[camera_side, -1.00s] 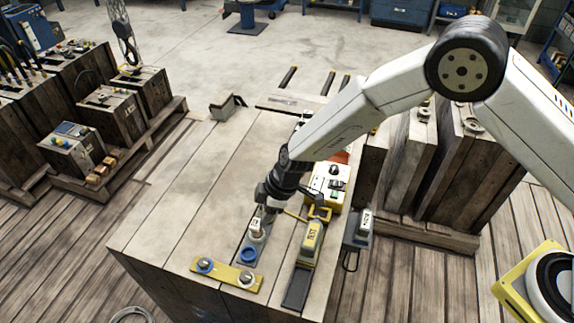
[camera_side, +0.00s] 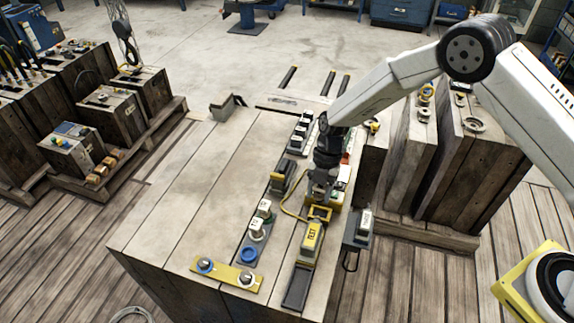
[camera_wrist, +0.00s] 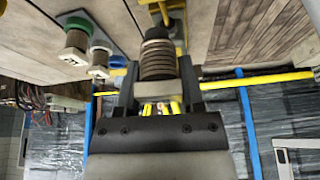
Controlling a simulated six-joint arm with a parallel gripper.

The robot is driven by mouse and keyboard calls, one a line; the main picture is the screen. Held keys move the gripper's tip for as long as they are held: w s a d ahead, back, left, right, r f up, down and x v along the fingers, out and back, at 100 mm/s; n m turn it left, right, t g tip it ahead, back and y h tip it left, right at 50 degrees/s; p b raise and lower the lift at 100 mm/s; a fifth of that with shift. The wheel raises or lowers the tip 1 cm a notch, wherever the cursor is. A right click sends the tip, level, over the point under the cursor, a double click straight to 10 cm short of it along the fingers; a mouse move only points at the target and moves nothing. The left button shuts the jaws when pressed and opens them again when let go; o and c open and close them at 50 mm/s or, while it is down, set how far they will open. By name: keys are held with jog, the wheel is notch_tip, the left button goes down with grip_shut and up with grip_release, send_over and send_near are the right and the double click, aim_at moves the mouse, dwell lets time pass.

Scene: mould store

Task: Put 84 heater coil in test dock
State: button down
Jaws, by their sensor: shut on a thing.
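My gripper (camera_side: 320,193) is shut on a ribbed brown heater coil (camera_wrist: 157,55), which is clear between the fingers in the wrist view. No number is readable on it there. In the side view the gripper hangs just behind the yellow frame at the test dock (camera_side: 311,238), which has a yellow top marked TEST. Yellow parts also show just beyond the coil's far end in the wrist view; I cannot tell if they touch. Two coils with white tops (camera_side: 257,230) stand in a strip left of the dock, their numbers too small to read surely.
A blue ring socket (camera_side: 249,255) and a yellow plate (camera_side: 227,274) lie at the front. A dark block with a yellow cable (camera_side: 282,178) stands left of my gripper. A grey box (camera_side: 357,230) hangs at the table's right edge. The table's left side is clear.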

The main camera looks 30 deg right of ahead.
aim_at(320, 208)
jog(key=shift+d+n, duration=0.5)
jog(key=shift+f, duration=0.15)
jog(key=shift+f, duration=2.55)
jog(key=shift+f, duration=0.85)
dwell(0.9)
grip_release()
jog(key=shift+s, duration=0.1)
jog(key=shift+r, duration=3.75)
